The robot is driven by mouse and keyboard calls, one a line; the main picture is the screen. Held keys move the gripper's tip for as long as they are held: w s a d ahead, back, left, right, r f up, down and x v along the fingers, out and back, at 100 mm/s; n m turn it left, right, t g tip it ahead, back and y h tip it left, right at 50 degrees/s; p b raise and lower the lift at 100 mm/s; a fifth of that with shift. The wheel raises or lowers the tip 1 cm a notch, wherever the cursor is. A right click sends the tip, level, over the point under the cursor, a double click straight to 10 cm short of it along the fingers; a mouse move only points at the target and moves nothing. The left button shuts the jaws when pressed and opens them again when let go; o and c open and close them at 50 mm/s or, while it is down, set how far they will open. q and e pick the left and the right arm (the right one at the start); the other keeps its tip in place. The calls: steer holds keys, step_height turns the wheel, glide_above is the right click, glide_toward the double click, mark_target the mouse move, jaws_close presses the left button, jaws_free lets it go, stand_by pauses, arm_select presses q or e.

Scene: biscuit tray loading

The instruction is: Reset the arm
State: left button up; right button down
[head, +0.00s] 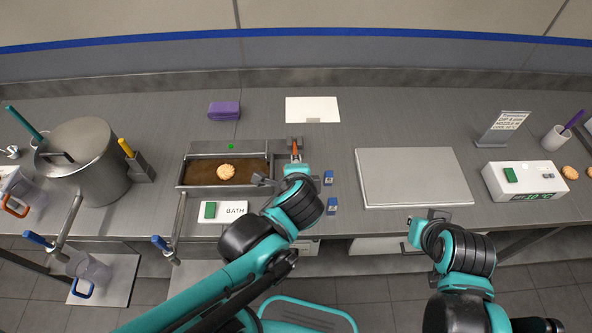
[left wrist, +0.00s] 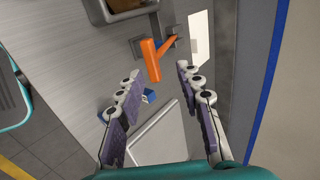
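My left gripper (head: 280,178) is over the counter at the right end of the metal bath (head: 183,172). In the left wrist view its two fingers (left wrist: 158,76) are spread apart with nothing between them. An orange lever (head: 295,149) stands just beyond the gripper; it also shows in the left wrist view (left wrist: 151,60), ahead of the fingertips and apart from them. A round biscuit (head: 226,171) is in the brown bath. My right gripper (head: 428,219) is low at the counter's front edge, below the grey board; its fingers are too small to read.
A large pot (head: 85,165) and a jug stand at the left. A flat grey board (head: 414,178) lies right of centre. A white display box (head: 524,180), a sign (head: 502,128) and a cup (head: 556,138) are at the right. A purple block (head: 224,111) lies behind the bath.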

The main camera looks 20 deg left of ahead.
arm_select(q)
steer(key=shift+s+d+r, duration=0.1)
steer(key=shift+s+r, duration=0.3)
stand_by(0.3)
steer(key=s+a+f+n+g+h+b, duration=0.2)
steer(key=s+a+n, duration=0.4)
steer(key=n, duration=0.8)
steer(key=shift+f+n+h+b, duration=0.3)
steer(key=shift+f+n+b, duration=0.1)
steer(key=shift+f, duration=0.2)
steer(key=shift+s, duration=0.1)
stand_by(0.7)
